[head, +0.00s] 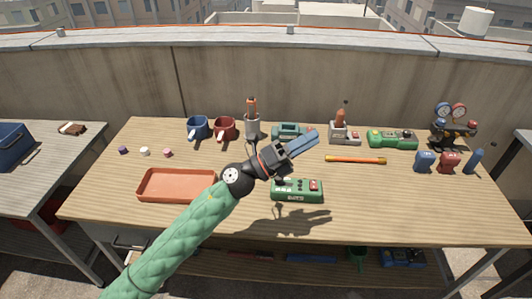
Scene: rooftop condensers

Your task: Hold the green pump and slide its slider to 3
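A green box-shaped device (297,190) with a red part at its right end lies near the front middle of the table. A brighter green device (391,139) stands at the back right, and a teal-green one (290,131) at the back middle. I cannot tell for sure which is the pump; slider marks are too small to read. My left gripper (303,143) is above the table, over and behind the front green device, apart from it as its shadow falls on the table. Whether its fingers are apart is unclear. My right gripper is out of view.
An orange tray (177,199) lies left of the front green device. Blue (198,127) and red (224,128) mugs, a metal holder (252,125) and a gauge set (455,125) line the back. An orange-yellow rod (355,160) lies mid-table. The front right is clear.

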